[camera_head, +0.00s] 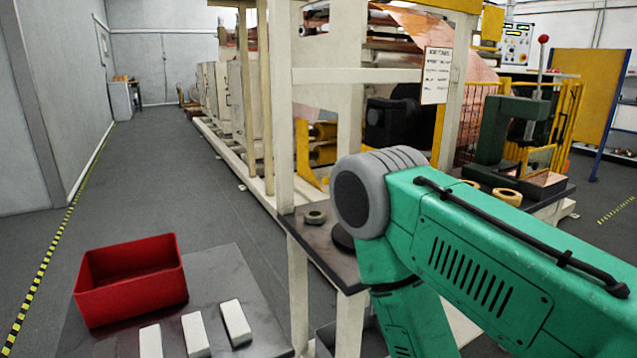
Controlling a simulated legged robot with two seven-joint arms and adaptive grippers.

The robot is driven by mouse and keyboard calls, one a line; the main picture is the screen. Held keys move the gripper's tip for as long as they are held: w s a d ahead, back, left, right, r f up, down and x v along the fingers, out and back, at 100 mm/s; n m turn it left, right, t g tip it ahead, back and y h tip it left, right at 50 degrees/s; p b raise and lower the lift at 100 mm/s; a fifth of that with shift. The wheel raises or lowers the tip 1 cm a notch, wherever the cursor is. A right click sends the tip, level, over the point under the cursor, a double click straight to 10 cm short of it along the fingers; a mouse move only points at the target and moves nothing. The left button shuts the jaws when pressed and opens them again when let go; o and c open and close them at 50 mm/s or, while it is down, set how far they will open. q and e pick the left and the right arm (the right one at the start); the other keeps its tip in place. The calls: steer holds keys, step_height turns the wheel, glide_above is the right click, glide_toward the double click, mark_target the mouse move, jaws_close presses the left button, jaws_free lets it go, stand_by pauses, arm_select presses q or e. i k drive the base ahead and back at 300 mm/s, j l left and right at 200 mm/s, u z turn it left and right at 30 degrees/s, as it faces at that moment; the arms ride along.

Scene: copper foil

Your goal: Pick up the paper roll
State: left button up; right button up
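Several small ring-shaped rolls are in view, and I cannot tell for sure which is the paper roll. One greyish-green roll (315,217) lies flat on a dark shelf (326,240) at the front of the machine frame, left of my green arm. A tan roll (507,197) lies on a bench at the right, beyond my arm. Another tan roll beside it is partly hidden by my arm. My arm crosses the right half of the view. Neither gripper is in view.
A red open bin (130,279) and several white blocks (236,323) are on a grey table (226,266) at the lower left. A cream machine frame post (280,110) rises beside the shelf. A dark green press (500,135) stands at right. The left aisle floor is clear.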

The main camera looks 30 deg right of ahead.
mark_target(506, 198)
steer(key=l, duration=1.45)
steer(key=i+l+z, duration=0.1)
steer(key=l, duration=1.35)
steer(key=l+z, duration=0.25)
steer(key=l, duration=0.5)
steer(key=i+l+z, duration=0.1)
steer(key=l+z, duration=0.2)
steer(key=l, duration=0.45)
steer(key=l+z, duration=0.1)
steer(key=z, duration=0.35)
steer(key=l+z, duration=0.1)
steer(key=z, duration=0.35)
steer(key=l+z, duration=0.1)
steer(key=z, duration=1.95)
steer(key=i+z, duration=0.1)
steer(key=z, duration=1.55)
steer(key=j+z, duration=0.1)
steer(key=z, duration=2.3)
steer(key=j+z, duration=0.1)
steer(key=z, duration=0.7)
steer(key=k+l, duration=0.05)
